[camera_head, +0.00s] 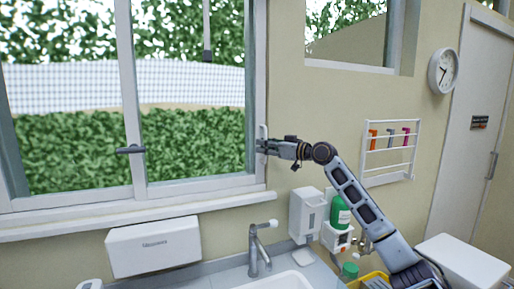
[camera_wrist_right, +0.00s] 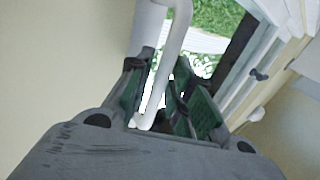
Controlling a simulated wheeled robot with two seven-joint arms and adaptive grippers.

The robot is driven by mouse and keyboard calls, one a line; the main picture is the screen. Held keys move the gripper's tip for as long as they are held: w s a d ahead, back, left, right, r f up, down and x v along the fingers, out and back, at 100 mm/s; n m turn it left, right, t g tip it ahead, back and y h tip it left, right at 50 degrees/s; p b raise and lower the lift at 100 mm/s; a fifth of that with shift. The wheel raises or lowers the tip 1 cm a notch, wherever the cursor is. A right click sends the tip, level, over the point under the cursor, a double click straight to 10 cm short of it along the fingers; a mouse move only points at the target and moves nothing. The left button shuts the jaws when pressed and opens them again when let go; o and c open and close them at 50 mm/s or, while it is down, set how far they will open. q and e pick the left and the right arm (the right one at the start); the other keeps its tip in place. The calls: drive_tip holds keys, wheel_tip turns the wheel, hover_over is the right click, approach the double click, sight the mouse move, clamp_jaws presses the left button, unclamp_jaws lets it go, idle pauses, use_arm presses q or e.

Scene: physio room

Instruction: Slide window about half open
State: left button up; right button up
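The window (camera_head: 140,105) has a pale frame and two tall panes, with hedge and a mesh fence visible outside. A dark lever handle (camera_head: 130,149) sits on the middle upright. A white pull handle (camera_head: 263,131) stands on the right side of the frame. My right gripper (camera_head: 264,146) is at this handle, reaching in from the right. In the right wrist view, the white handle (camera_wrist_right: 172,60) runs between the two fingers of my right gripper (camera_wrist_right: 172,98). A bright gap shows between the handle and the right-hand finger. My left gripper is out of view.
Below the window are a white sill (camera_head: 130,218), a paper dispenser (camera_head: 153,246), a tap (camera_head: 261,248) and a sink (camera_head: 280,281). Soap dispensers (camera_head: 307,212) and a wall rack (camera_head: 391,150) are near my right arm. A clock (camera_head: 443,71) and door (camera_head: 470,140) are at right.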

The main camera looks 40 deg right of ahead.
drive_tip(key=shift+w, duration=0.1)
idle(0.3)
clamp_jaws()
drive_tip(key=shift+a, duration=0.15)
